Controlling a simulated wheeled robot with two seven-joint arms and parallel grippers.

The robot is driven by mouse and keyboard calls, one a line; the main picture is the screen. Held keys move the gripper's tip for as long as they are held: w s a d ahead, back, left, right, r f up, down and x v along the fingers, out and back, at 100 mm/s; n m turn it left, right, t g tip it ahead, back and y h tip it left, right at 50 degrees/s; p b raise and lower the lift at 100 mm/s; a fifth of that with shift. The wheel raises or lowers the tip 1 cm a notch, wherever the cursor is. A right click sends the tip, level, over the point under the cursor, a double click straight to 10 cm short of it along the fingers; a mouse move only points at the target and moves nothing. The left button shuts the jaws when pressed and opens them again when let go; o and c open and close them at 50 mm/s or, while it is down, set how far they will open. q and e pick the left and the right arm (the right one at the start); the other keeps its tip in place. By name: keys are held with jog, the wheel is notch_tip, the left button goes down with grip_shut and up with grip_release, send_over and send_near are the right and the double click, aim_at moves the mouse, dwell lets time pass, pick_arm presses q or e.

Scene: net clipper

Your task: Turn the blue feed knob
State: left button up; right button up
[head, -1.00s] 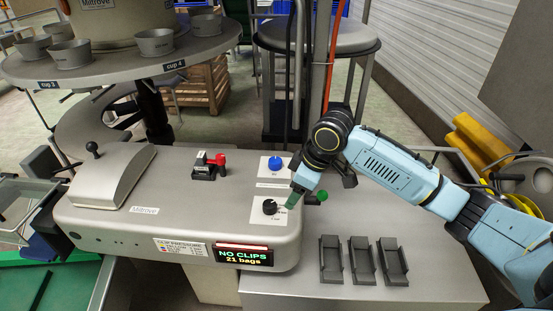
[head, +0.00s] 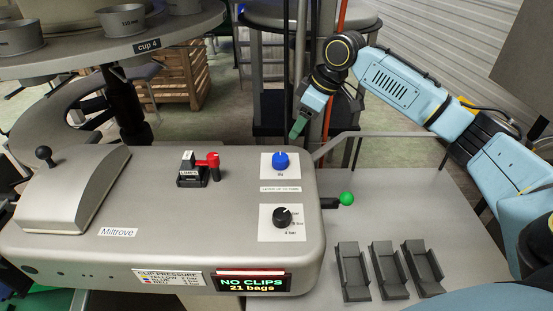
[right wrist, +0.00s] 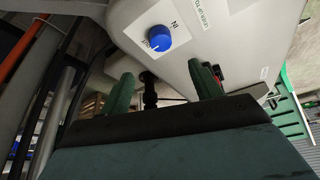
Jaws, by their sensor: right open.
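The blue feed knob (head: 280,161) sits on a white label on top of the grey clipper machine (head: 140,200). It also shows in the right wrist view (right wrist: 159,38), beyond the fingers. My right gripper (head: 298,128) is above and behind the knob, a little to its right, apart from it. In the right wrist view its two green fingers (right wrist: 163,92) are spread with nothing between them. A black pressure knob (head: 283,217) sits nearer on the machine. My left gripper is not in view.
A red-and-black lever (head: 208,167) stands left of the knob. A green-tipped lever (head: 346,199) sticks out at the right side. The display (head: 252,283) reads "NO CLIPS 21 bags". Several dark clip holders (head: 388,270) stand on the side table. A post rises behind the gripper.

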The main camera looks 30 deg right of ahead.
aim_at(282, 157)
jog(key=b+x, duration=0.1)
jog(key=x, duration=1.2)
jog(key=shift+s, duration=0.15)
